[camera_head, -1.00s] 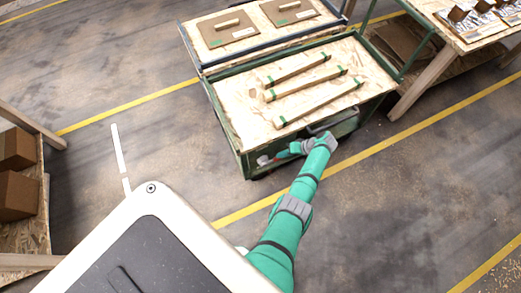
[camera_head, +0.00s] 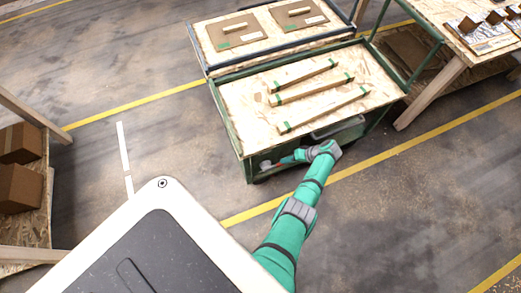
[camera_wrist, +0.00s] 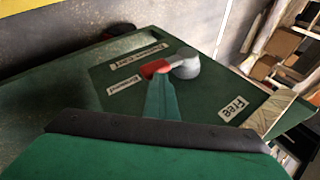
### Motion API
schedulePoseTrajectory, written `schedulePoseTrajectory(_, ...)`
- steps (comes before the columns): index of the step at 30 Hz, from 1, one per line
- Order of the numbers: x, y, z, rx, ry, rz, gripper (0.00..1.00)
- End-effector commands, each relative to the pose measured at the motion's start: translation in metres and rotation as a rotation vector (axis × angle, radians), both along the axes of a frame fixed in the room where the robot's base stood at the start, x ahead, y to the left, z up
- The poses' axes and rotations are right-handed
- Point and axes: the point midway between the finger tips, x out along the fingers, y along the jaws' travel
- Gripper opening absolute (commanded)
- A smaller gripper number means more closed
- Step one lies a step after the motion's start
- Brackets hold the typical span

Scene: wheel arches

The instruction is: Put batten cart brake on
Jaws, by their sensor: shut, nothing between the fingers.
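The batten cart (camera_head: 232,133) is a green-framed cart with a light wooden top carrying several green-banded battens (camera_head: 305,90). In the wrist view its green end panel (camera_wrist: 85,95) bears the brake lever, with a grey round hub (camera_wrist: 186,64) and a red handle (camera_wrist: 154,68). The handle points left from the hub, toward the side of a label that seems to read "Braked" (camera_wrist: 125,85). The "Free" label (camera_wrist: 233,110) lies on the other side. My gripper (camera_wrist: 163,82) is shut, its fingertips at the red handle's near side; I cannot tell whether they touch. The lever is small in the head view.
A second cart (camera_head: 235,61) with brown boards stands behind. A wooden table (camera_head: 462,40) stands at the right, and a shelf with brown boxes (camera_head: 18,188) at the left. The floor in front of the cart is clear, with yellow lines.

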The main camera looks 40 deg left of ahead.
Motion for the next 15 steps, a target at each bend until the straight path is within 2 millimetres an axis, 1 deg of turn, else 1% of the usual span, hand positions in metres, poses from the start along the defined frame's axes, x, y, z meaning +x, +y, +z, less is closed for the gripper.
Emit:
schedulePoseTrajectory(1, -0.001, -0.005, -0.008, -0.016, -0.009, -0.007, 0.0)
schedulePoseTrajectory(5, -0.001, -0.004, -0.004, -0.015, -0.011, -0.007, 0.0)
schedulePoseTrajectory(8, 0.0, -0.004, 0.004, -0.013, -0.01, -0.007, 0.0)
schedulePoseTrajectory(15, 0.0, -0.001, 0.035, -0.003, -0.005, 0.001, 0.0)
